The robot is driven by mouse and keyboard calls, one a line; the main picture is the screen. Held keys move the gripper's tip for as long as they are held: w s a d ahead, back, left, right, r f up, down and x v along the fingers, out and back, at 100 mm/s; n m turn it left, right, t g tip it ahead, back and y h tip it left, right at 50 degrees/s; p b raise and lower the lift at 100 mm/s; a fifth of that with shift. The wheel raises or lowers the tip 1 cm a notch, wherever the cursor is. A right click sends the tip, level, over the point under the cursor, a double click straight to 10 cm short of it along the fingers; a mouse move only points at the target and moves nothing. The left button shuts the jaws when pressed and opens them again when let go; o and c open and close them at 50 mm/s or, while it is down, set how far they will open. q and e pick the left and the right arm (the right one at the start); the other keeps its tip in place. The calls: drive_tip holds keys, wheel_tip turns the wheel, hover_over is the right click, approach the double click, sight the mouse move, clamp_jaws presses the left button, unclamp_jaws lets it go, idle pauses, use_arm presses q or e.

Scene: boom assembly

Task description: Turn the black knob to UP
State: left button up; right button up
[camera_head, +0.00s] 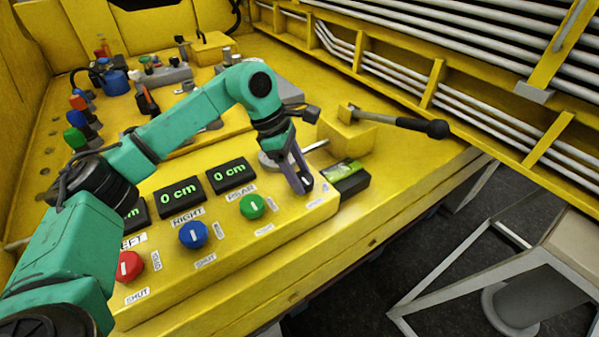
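The black knob (308,184) sits at the right end of the yellow control panel (235,262), mostly hidden by my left gripper. My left gripper (299,182) reaches down from above, with its purple-grey fingertips right at the knob. I cannot tell whether the fingers press on the knob or only stand around it. A small white label (317,202) lies just below the knob, too small to read. A black box with a lit green face (345,177) is right of the knob. My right gripper is not in view.
Red (129,266), blue (193,234) and green (252,206) knobs line the panel, with displays reading "0 cm" (181,195) above. A black-ended lever (437,129) sticks out at the right. Coloured levers and a blue pot (116,82) stand behind. White pipes run along the wall.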

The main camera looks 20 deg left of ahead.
use_arm(q)
drive_tip(key=shift+n, duration=0.3)
drive_tip(key=shift+n+t+b, duration=0.3)
drive_tip(key=shift+n+b, duration=0.2)
drive_tip(key=shift+b, duration=0.05)
drive_tip(key=n+t+b, duration=0.1)
drive_tip(key=n+b, duration=0.1)
drive_tip(key=n, duration=0.1)
drive_tip(key=shift+s, duration=0.1)
drive_tip(key=n+b, duration=0.1)
drive_tip(key=n, duration=0.1)
drive_tip(key=n+t+y, duration=0.1)
drive_tip(key=n, duration=0.1)
drive_tip(key=shift+s+d+t+y+b, duration=0.1)
drive_tip(key=shift+d+t+y+b, duration=0.05)
drive_tip(key=shift+t+y+b, duration=0.2)
drive_tip(key=shift+r+n+t+y+b, duration=0.15)
drive_tip(key=shift+n+t+y+b, duration=0.2)
drive_tip(key=shift+n, duration=1.35)
drive_tip(key=o, duration=1.4)
drive_tip(key=shift+c, duration=0.2)
